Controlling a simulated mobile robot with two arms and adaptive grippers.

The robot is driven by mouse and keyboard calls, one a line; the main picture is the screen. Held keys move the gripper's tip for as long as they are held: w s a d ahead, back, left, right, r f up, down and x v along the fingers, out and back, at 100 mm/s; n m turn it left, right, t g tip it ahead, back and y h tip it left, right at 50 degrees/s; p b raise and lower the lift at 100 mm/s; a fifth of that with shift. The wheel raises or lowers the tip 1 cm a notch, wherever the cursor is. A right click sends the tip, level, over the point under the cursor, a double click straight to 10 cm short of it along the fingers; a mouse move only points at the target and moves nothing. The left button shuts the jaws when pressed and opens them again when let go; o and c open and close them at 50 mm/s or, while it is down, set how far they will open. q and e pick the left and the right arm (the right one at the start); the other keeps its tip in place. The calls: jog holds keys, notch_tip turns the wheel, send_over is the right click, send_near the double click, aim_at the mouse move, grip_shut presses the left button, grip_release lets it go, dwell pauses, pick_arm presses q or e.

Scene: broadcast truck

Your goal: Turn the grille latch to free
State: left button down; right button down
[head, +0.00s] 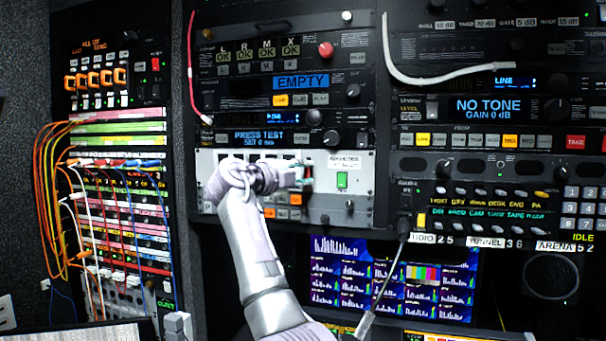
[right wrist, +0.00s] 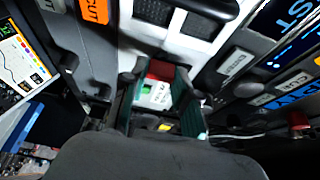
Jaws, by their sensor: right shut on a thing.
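The white rack panel (head: 325,207) in the middle rack carries dark slots along its top. A small red part (head: 308,171), which looks like the grille latch, sits on this panel just left of a green switch (head: 342,180). My right gripper (head: 297,178) is at it and partly hides it. In the right wrist view the red latch (right wrist: 161,69) shows between the dark green fingers of my right gripper (right wrist: 158,98), which is shut on it. The latch's exact angle cannot be told. My left gripper is not in view.
Above the panel is a unit with a blue EMPTY display (head: 301,82). A red cable (head: 190,70) hangs at its left, and a white cable (head: 440,78) crosses the right rack. Orange patch cables (head: 45,190) hang at the left. Monitors (head: 345,275) sit below.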

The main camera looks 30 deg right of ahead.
jog(key=c, duration=0.9)
grip_release()
jog(key=shift+a, duration=0.1)
jog(key=v, duration=1.2)
